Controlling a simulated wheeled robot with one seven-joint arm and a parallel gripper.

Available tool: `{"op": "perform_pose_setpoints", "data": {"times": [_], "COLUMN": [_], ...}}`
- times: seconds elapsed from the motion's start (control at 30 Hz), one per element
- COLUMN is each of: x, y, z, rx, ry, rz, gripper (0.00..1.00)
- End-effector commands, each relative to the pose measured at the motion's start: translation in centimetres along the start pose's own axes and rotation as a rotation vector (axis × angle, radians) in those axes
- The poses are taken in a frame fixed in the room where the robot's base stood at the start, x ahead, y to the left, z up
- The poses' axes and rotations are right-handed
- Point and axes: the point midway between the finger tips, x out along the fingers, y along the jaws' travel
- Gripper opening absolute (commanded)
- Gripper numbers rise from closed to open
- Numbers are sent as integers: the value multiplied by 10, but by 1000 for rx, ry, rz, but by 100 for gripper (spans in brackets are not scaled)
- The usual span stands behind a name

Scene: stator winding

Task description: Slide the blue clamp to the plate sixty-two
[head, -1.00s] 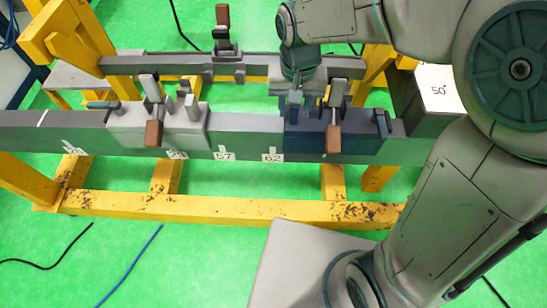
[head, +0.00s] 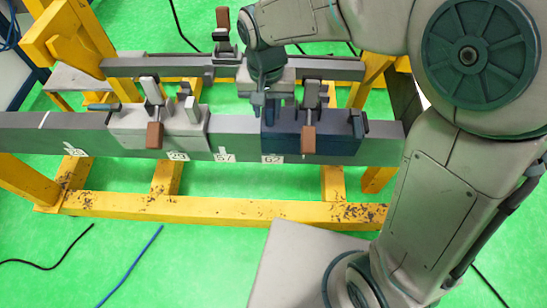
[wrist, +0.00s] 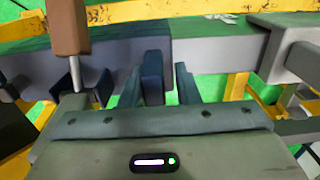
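The blue clamp (head: 345,135) sits on the grey beam, its brown-handled lever (head: 308,138) hanging down in front. Its left end stands above the plate marked 62 (head: 272,159), about level with the plate's left edge. My gripper (head: 269,106) is down at the clamp's left end. In the wrist view my gripper (wrist: 158,85) is open, with an upright blue lug (wrist: 152,75) of the clamp between its fingers. The lug is close to the left finger, with a gap to the right one. Whether they touch is unclear.
A grey clamp (head: 190,135) with a brown handle stands further left on the beam (head: 45,140). Bare beam lies between the two clamps, above the plate marked 57 (head: 224,155). A rear rail (head: 140,67) carries another brown-handled clamp (head: 223,35). Yellow frame (head: 220,210) supports the beam.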

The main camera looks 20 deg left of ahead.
Motion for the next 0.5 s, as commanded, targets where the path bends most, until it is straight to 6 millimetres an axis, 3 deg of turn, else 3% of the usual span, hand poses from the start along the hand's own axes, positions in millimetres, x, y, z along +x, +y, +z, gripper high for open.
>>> {"op": "perform_pose_setpoints", "data": {"times": [0.5], "x": [-1], "y": [-55], "z": [1], "rx": [-4], "ry": [0], "rz": [-3], "gripper": [25]}}
